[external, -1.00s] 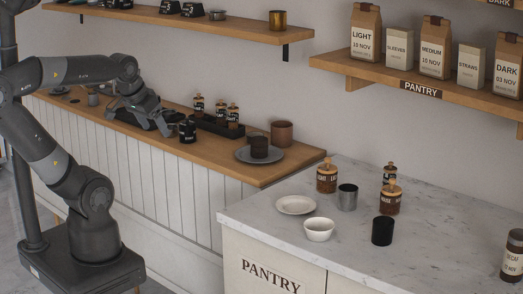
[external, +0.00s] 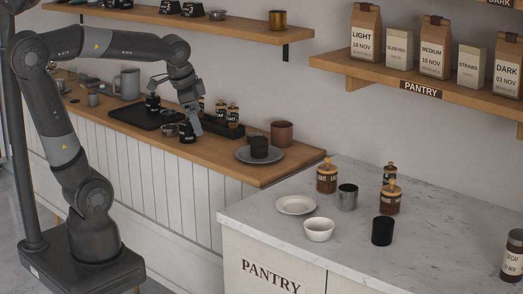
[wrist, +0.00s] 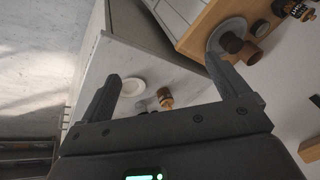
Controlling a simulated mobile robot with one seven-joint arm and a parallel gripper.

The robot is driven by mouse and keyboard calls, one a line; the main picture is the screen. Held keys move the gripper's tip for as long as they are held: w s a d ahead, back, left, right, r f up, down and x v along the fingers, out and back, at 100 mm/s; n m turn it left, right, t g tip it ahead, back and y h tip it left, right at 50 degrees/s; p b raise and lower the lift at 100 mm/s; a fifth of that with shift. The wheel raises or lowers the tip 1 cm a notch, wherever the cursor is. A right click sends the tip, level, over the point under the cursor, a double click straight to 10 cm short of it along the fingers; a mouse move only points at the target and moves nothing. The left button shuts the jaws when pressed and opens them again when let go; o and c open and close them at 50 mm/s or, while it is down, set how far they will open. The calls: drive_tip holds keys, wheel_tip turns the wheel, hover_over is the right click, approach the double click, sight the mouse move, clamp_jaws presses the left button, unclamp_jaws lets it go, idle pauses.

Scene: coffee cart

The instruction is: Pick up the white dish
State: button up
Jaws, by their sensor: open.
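A shallow white dish (external: 295,204) lies flat on the marble counter, near its left edge. A deeper white bowl (external: 319,229) stands just in front of it. In the wrist view the white dish (wrist: 132,86) shows just right of the left finger, far below. My gripper (external: 193,122) is over the wooden counter, well to the left of and apart from the dish. In the wrist view my gripper (wrist: 170,84) has its fingers wide apart with nothing between them.
A metal cup (external: 347,197), a black cup (external: 382,231) and wood-lidded jars (external: 326,178) stand right of the dish. A grey plate (external: 243,154) with a dark cup sits at the wooden counter's right end. Shelves (external: 430,82) hang above. The marble's front left is clear.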

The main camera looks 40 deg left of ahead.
drive_tip(key=w+d+m+g, duration=0.1)
drive_tip(key=w+d+m, duration=0.45)
drive_tip(key=d, duration=0.45)
drive_tip(key=m+g, duration=0.3)
drive_tip(key=m, duration=1.3)
hover_over(319, 225)
drive_tip(key=s+d, duration=0.1)
drive_tip(key=s, duration=0.1)
wheel_tip(319, 225, down, 11)
drive_tip(key=f, duration=0.5)
drive_tip(key=shift+d, duration=0.25)
drive_tip(key=shift+s+d+f, duration=0.1)
drive_tip(key=shift+s+f, duration=0.05)
drive_tip(key=shift+f, duration=1.15)
drive_tip(key=shift+s+d+f, duration=0.1)
drive_tip(key=shift+f, duration=1.2)
drive_tip(key=shift+c, duration=0.5)
drive_tip(key=c, duration=0.9)
